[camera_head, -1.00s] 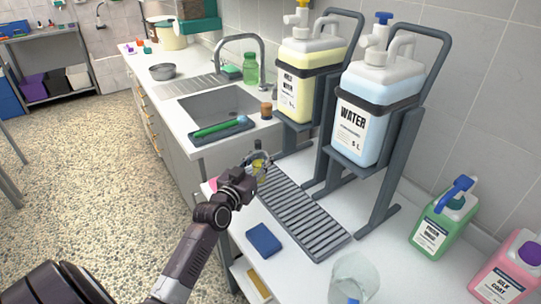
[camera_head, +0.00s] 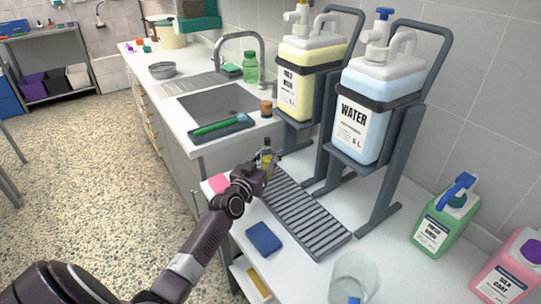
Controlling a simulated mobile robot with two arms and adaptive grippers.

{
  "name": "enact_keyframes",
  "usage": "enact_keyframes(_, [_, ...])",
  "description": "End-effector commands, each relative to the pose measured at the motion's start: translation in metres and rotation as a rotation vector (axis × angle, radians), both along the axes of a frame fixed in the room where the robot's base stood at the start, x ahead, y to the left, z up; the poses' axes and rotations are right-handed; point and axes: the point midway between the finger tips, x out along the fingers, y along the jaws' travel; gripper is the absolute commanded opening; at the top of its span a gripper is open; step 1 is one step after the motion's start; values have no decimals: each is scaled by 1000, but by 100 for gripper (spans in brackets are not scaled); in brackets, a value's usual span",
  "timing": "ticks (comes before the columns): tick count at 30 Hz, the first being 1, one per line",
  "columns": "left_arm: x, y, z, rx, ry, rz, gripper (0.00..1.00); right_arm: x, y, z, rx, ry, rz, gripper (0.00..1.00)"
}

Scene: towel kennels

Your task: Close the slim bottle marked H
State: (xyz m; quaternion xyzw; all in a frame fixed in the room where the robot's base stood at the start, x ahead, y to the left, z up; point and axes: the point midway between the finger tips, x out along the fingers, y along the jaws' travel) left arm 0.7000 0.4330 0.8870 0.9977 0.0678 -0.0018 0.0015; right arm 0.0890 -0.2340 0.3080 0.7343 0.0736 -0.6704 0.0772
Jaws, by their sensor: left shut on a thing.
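No letter H is readable at this size. My right gripper is not in view.
The drain rack (camera_head: 306,216) lies before two large jugs on stands, one marked WATER (camera_head: 365,125). A blue sponge (camera_head: 263,237), a pink item (camera_head: 219,183) and a clear container (camera_head: 354,277) are on the counter. Green (camera_head: 440,229) and pink (camera_head: 507,272) bottles stand right.

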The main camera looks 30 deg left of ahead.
Motion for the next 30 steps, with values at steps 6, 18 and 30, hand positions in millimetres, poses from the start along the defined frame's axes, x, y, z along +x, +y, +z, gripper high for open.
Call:
enact_keyframes(6, [0,0,-1,0,-2,0,0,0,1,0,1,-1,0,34])
enact_keyframes(18, [0,0,-5,0,0,0,39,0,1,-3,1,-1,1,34])
enact_keyframes(30, [0,0,-2,0,-1,0,46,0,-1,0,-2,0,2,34])
